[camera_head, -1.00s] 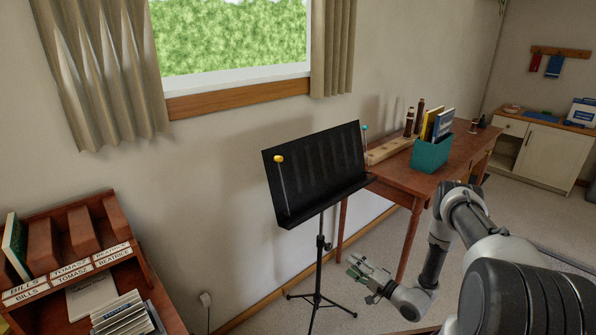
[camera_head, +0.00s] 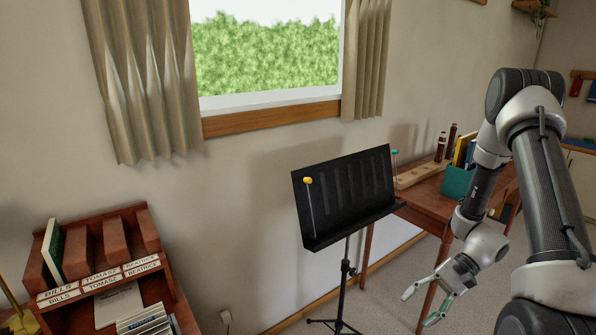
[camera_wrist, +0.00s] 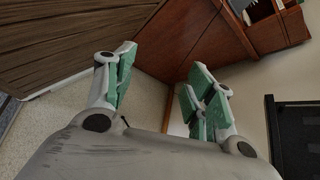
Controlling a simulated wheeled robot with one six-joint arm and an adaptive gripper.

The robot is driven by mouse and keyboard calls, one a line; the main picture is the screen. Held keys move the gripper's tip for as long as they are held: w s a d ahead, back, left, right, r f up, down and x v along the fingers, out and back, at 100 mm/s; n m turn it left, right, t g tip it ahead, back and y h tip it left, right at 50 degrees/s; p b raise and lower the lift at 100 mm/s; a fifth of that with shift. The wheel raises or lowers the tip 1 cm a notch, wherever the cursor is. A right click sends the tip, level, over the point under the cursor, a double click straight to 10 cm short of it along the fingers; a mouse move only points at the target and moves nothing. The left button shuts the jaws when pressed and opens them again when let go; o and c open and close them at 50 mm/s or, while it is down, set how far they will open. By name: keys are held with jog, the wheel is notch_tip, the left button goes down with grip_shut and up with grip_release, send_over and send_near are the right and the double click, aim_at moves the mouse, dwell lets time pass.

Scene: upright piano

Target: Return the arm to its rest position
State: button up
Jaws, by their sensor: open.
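My gripper (camera_head: 424,307) hangs at the lower right of the head view, to the right of the music stand's pole and in front of the wooden table. Its two green-padded fingers are spread and nothing is between them. In the wrist view my gripper (camera_wrist: 160,85) also shows open and empty. My arm is raised and bent at the right of the head view, with the wrist low.
A black music stand (camera_head: 347,205) with a yellow-topped and a teal-topped clip stands left of my gripper. A wooden table (camera_head: 428,208) with a teal box (camera_head: 457,182) is behind my arm. A labelled wooden sorter (camera_head: 105,255) is at lower left.

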jog(key=s+d+r+n+t+h, duration=0.2)
jog(key=s+r+t+h, duration=0.1)
jog(key=r, duration=0.8)
jog(key=s+d+r+n+t+h, duration=0.2)
jog(key=s+r+n+t+h, duration=0.1)
jog(key=r, duration=0.8)
jog(key=s+d+r+n+t+h, duration=0.2)
jog(key=s+r+h, duration=0.2)
jog(key=r, duration=0.7)
jog(key=shift+s+d+r+n+t+h, duration=0.25)
jog(key=shift+n+t+h, duration=0.15)
